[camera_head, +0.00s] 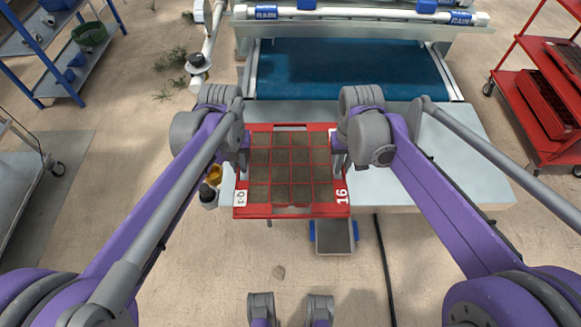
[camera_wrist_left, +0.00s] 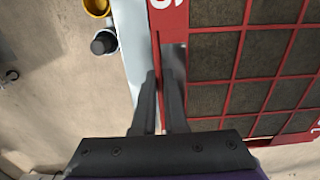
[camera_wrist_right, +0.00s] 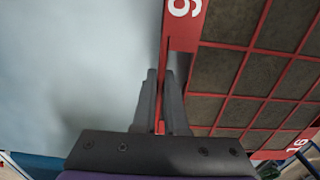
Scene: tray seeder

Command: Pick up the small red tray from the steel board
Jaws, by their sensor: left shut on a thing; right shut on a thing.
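The small red tray (camera_head: 292,212) has a grid of soil-filled cells and white labels, one reading 16. It is level over the front left part of the steel board (camera_head: 440,175), and its near edge reaches past the board's front edge. I cannot tell whether it touches the board. My left gripper (camera_head: 243,160) is shut on the tray's left rim, and my right gripper (camera_head: 338,160) is shut on its right rim. In the left wrist view the fingers (camera_wrist_left: 159,85) straddle the rim (camera_wrist_left: 170,20). The right wrist view shows the same grip (camera_wrist_right: 161,85) on the opposite rim (camera_wrist_right: 182,35).
A blue conveyor belt (camera_head: 350,70) lies behind the board. A yellow cup (camera_head: 214,174) and a dark-topped bottle (camera_head: 208,195) are left of the tray. A small grey bin (camera_head: 334,237) sits below the front edge. A red rack (camera_head: 535,90) stands right, a blue shelf (camera_head: 60,75) left.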

